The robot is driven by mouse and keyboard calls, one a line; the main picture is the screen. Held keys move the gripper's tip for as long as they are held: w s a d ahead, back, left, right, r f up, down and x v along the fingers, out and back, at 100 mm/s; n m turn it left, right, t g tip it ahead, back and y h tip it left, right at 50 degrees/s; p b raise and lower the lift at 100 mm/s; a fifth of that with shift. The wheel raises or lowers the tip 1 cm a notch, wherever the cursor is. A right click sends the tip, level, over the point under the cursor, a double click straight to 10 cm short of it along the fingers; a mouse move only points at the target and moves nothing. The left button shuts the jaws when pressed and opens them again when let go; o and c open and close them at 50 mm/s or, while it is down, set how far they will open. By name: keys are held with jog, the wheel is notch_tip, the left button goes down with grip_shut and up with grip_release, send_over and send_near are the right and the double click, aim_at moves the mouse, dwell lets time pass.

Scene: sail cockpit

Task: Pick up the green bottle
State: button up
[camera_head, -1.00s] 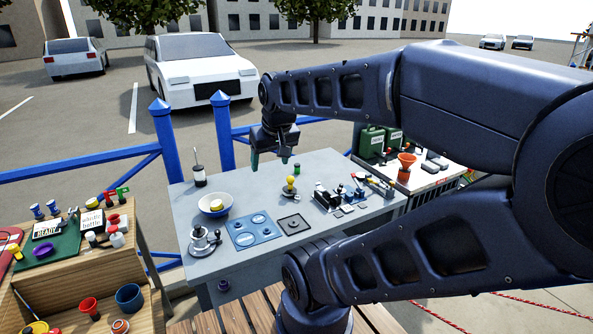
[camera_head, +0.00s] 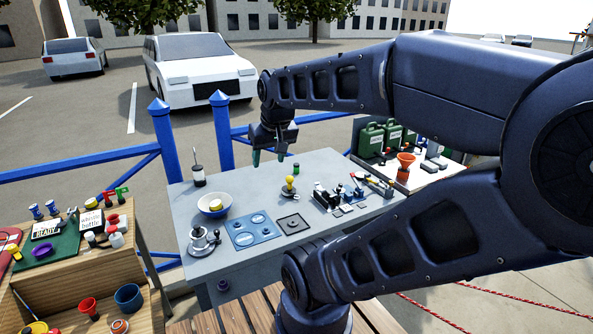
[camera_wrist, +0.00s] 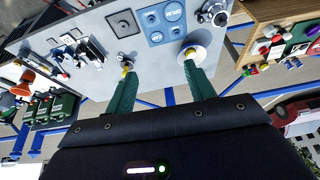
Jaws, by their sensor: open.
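A small green bottle-like thing (camera_head: 296,168) stands near the back edge of the grey bench (camera_head: 330,163); it is too small to make out in detail. My gripper (camera_head: 269,157) hangs above the bench's back edge, to the left of the green thing and apart from it. Its two teal fingers are spread with nothing between them, which also shows in the wrist view (camera_wrist: 160,66). I cannot make out the green thing in the wrist view.
A bowl (camera_head: 214,204) with a yellow thing, a blue tray (camera_head: 252,231) and a yellow-knobbed tool (camera_head: 290,184) stand on the bench. Green canisters (camera_head: 371,139) and an orange funnel (camera_head: 405,164) are on the right. Blue railings (camera_head: 165,140) run behind the bench. A wooden stand (camera_head: 80,280) is at left.

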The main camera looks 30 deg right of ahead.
jog(key=w+d+m, duration=0.4)
jog(key=w, duration=0.8)
jog(key=m+g+h, duration=0.3)
jog(key=m+h, duration=0.1)
jog(key=m, duration=0.7)
send_near(296, 164)
jog(key=f, duration=0.2)
jog(key=shift+g, duration=0.3)
jog(key=x, duration=0.4)
jog(key=shift+w+d+f, duration=0.15)
jog(key=shift+d+f, duration=0.15)
jog(key=shift+d, duration=0.05)
jog(key=shift+w+x, duration=0.15)
jog(key=shift+x, duration=1.15)
jog(key=shift+w+x, duration=0.15)
jog(key=shift+x, duration=1.15)
jog(key=shift+d, duration=0.1)
jog(key=c, duration=1)
jog(key=shift+c, duration=0.2)
